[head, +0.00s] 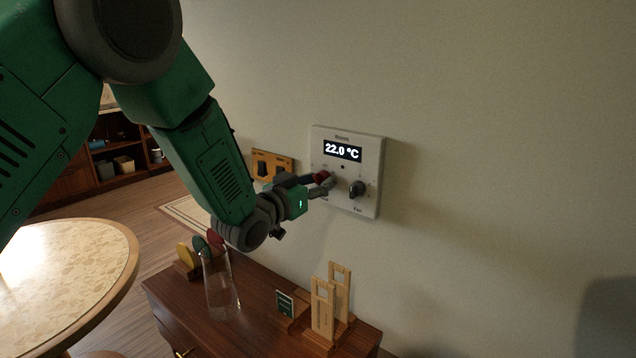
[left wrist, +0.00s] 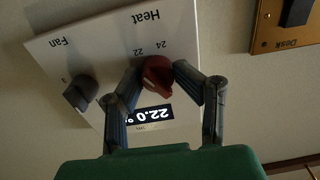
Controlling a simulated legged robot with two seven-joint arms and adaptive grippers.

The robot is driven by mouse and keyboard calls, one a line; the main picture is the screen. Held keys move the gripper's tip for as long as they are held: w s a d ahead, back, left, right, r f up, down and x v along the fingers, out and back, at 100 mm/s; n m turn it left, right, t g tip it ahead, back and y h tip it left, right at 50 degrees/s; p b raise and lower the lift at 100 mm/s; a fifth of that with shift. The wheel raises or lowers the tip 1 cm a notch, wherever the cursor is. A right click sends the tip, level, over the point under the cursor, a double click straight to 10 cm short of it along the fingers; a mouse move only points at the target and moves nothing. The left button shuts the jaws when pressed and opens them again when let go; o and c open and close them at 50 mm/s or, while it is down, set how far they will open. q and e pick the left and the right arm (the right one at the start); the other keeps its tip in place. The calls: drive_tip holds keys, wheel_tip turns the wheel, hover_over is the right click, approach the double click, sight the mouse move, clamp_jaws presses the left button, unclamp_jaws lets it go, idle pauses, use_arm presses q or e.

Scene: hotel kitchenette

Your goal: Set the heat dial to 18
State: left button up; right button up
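A white thermostat panel (head: 368,194) is mounted on the wall, and its display (head: 343,151) reads 22.0 °C. The red heat dial (head: 322,176) is at its lower left, largely covered by my gripper in the head view. In the left wrist view the panel appears upside down, with the red heat dial (left wrist: 157,75) beside the marks 22 and 24. My left gripper (head: 325,182) has its fingertips on both sides of this dial, seemingly touching it. The black fan dial (head: 357,188) is to the right, untouched. My right gripper is out of view.
A wooden switch plate (head: 272,164) is on the wall left of the panel. Below, a wooden cabinet (head: 262,307) carries a glass carafe (head: 220,287), coloured discs in a rack and a wooden stand (head: 325,308). A round table (head: 105,270) stands at the left.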

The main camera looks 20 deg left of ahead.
use_arm(q)
drive_tip(key=shift+s+d, duration=0.1)
drive_tip(key=shift+d, duration=0.55)
drive_tip(key=shift+c, duration=0.5)
drive_tip(key=shift+a+f, duration=0.15)
drive_tip(key=shift+a, duration=0.55)
clamp_jaws()
drive_tip(key=shift+d+n, duration=0.3)
drive_tip(key=shift+n, duration=0.2)
drive_tip(key=n, duration=0.4)
drive_tip(key=shift+a+f, duration=0.1)
drive_tip(key=shift+a, duration=0.1)
drive_tip(key=n+b, duration=0.1)
drive_tip(key=n, duration=0.2)
drive_tip(key=shift+d, duration=0.1)
drive_tip(key=n+b, duration=0.1)
drive_tip(key=n, duration=0.1)
drive_tip(key=shift+f+n, duration=0.1)
drive_tip(key=shift+n, duration=0.2)
drive_tip(key=n+b, duration=0.2)
drive_tip(key=n, duration=0.2)
drive_tip(key=shift+n, duration=0.3)
drive_tip(key=shift+n+b, duration=1.75)
drive_tip(key=shift+n, duration=0.45)
